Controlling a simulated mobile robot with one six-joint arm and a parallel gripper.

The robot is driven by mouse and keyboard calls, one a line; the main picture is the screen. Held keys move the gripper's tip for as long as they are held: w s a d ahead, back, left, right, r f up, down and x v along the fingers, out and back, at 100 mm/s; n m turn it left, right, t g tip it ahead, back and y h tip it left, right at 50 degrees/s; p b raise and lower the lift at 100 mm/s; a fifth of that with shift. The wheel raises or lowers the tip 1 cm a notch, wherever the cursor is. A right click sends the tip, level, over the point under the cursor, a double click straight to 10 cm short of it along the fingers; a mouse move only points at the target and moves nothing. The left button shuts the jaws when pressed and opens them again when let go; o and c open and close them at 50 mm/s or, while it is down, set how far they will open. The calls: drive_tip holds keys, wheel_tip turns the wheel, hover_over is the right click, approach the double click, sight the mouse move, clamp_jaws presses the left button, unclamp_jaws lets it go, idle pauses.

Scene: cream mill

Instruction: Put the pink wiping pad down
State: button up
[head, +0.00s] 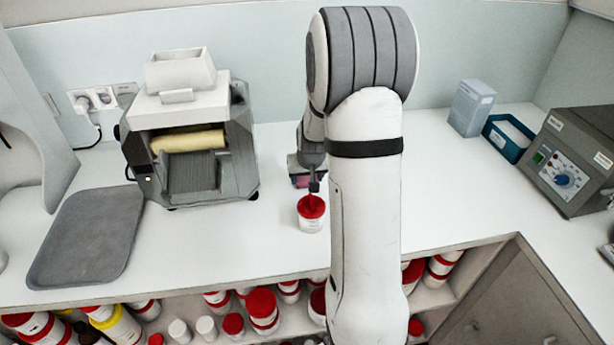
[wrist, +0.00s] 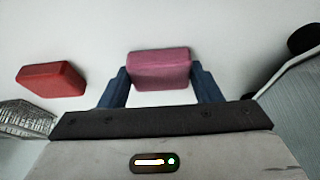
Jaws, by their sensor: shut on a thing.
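The pink wiping pad (wrist: 158,68) is between the two blue fingers of my gripper (wrist: 160,78) in the wrist view, and the fingers are shut on its sides. In the head view a small pink part of the pad (head: 300,181) shows beside the dark end of my arm, just behind a white jar with a red lid (head: 311,213). My arm covers much of this spot. I cannot tell whether the pad touches the white counter (head: 270,245) or is held slightly above it.
A grey mill (head: 190,150) stands left of my gripper, with a grey tray (head: 88,237) farther left. A red block (wrist: 52,79) lies left of the pad in the wrist view. A blue bin (head: 508,137) and a control box (head: 575,160) stand right.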

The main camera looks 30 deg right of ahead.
drive_tip(key=o, duration=1.2)
drive_tip(key=shift+f, duration=0.1)
drive_tip(key=shift+r, duration=0.25)
drive_tip(key=b+v, duration=0.1)
drive_tip(key=v, duration=1)
drive_tip(key=s+a+r+n, duration=0.1)
drive_tip(key=s+a, duration=0.4)
drive_tip(key=s, duration=0.2)
drive_tip(key=s+a+r+n+g, duration=0.1)
drive_tip(key=s+a, duration=0.3)
drive_tip(key=s, duration=0.3)
drive_tip(key=s+a+r+n+y, duration=0.1)
drive_tip(key=s+a, duration=0.4)
drive_tip(key=s, duration=0.2)
drive_tip(key=shift+s+a+r+g, duration=0.25)
drive_tip(key=shift+a+r+g, duration=0.05)
drive_tip(key=shift+a+r, duration=0.05)
